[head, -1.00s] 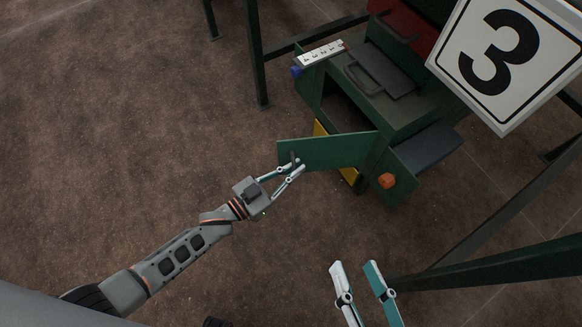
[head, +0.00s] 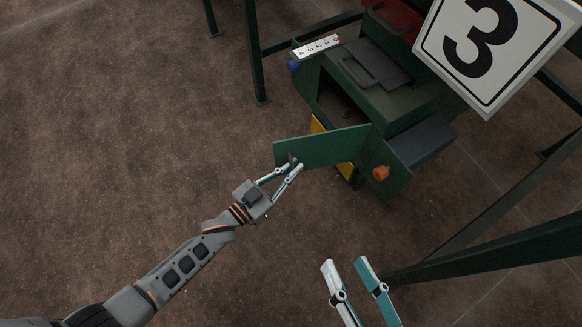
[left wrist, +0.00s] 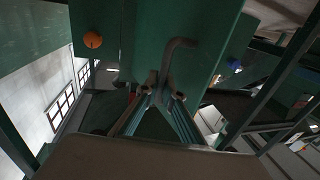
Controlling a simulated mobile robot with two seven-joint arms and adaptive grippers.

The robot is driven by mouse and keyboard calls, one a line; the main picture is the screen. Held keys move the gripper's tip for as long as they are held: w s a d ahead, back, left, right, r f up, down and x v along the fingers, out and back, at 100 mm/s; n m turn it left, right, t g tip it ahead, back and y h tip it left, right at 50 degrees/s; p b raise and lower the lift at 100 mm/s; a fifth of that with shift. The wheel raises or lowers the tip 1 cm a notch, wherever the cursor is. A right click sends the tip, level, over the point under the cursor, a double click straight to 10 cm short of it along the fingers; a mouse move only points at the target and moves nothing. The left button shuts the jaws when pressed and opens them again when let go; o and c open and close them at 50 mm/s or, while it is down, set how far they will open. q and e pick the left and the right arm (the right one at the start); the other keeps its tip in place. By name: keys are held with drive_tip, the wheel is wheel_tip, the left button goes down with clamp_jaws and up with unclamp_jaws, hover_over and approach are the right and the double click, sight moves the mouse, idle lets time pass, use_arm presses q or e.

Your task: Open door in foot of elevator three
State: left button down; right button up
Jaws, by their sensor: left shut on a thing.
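The green door (head: 325,147) at the foot of the elevator (head: 350,105) stands swung out, with the dark opening (head: 343,103) showing behind it. The sign with the number 3 (head: 490,45) hangs at the upper right. My left gripper (head: 291,164) is shut on the door's handle near the free edge of the panel. In the left wrist view the bent handle (left wrist: 170,58) stands between the fingertips, against the green panel (left wrist: 140,35). My right gripper (head: 345,265) is open and empty at the bottom, apart from the elevator.
An orange knob (head: 381,173) and a blue knob (head: 293,66) sit on the elevator's sides. A yellow panel (head: 317,126) shows behind the door. Green frame posts (head: 253,50) and a beam (head: 490,250) stand around. The brown floor at left is clear.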

use_arm(q)
drive_tip(key=shift+a+f, duration=0.1)
drive_tip(key=shift+f, duration=0.05)
drive_tip(key=c, duration=2.2)
unclamp_jaws()
drive_tip(key=shift+s, duration=0.1)
drive_tip(key=v, duration=1.2)
